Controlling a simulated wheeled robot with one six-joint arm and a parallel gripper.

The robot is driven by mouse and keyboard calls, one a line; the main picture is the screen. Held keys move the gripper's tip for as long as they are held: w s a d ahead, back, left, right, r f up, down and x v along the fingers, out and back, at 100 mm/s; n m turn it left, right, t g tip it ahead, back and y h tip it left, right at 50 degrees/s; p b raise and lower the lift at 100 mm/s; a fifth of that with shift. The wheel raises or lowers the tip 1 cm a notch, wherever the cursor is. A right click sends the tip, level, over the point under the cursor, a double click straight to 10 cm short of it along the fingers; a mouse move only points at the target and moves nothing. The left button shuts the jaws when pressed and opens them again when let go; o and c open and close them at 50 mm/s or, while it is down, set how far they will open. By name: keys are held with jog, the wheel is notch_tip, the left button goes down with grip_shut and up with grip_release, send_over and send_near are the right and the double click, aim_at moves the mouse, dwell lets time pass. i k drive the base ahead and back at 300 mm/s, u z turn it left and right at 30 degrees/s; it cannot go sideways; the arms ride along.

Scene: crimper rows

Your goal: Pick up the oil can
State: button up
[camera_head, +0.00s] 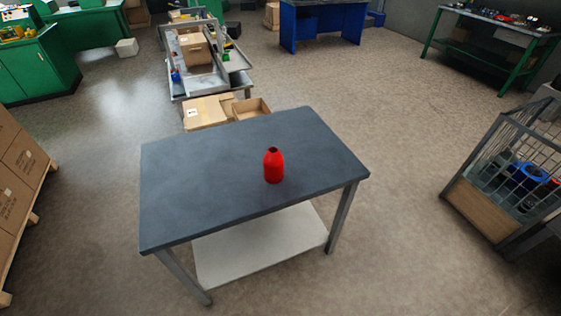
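A red can (273,167), the only can-like thing on the table, stands upright on the dark grey table (200,180), right of the middle of its top. It has a rounded shoulder and a dark opening or cap at the top. I see no spout, and its far side is hidden. My gripper is not in view.
The rest of the table top is bare, with a pale lower shelf (255,248) below. Cardboard boxes (207,111) and a metal cart (190,60) stand behind it. A wire cage (500,180) is at right, stacked boxes (20,170) at left.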

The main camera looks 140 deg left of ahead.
aim_at(272, 160)
jog(key=u, duration=0.55)
jog(key=k, duration=0.15)
jog(key=u, duration=3.45)
jog(key=i, duration=1.15)
jog(key=u, duration=2.75)
